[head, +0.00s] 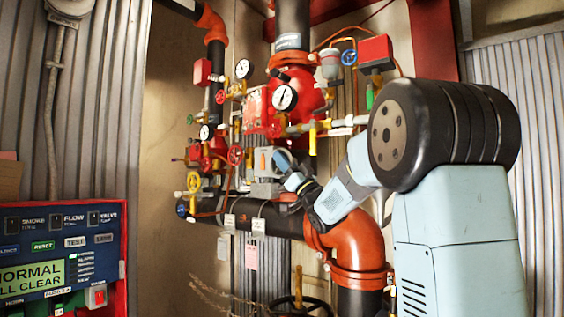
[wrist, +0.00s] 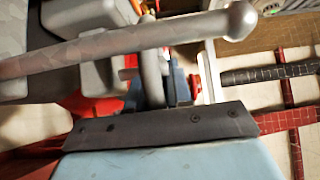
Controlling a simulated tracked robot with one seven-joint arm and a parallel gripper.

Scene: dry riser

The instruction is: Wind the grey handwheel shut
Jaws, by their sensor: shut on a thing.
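My gripper (head: 286,168) reaches in from the right to the pipework, beside a grey housing (head: 265,160) above the black horizontal pipe. In the wrist view my gripper (wrist: 160,108) is shut on a grey curved piece that looks like part of the grey handwheel (wrist: 152,76). Most of the wheel is out of frame or hidden. I cannot make out the wheel clearly in the head view, where my gripper and wrist cover that spot. A grey metal bar with a ball end (wrist: 236,20) crosses the top of the wrist view, close in front of the jaws.
Gauges (head: 284,97), small red and yellow handwheels (head: 235,155) and thin pipes crowd the space around my gripper. An orange elbow (head: 358,245) lies below my forearm. A dark handwheel (head: 300,304) is at the bottom. A red-framed panel (head: 62,258) stands at left.

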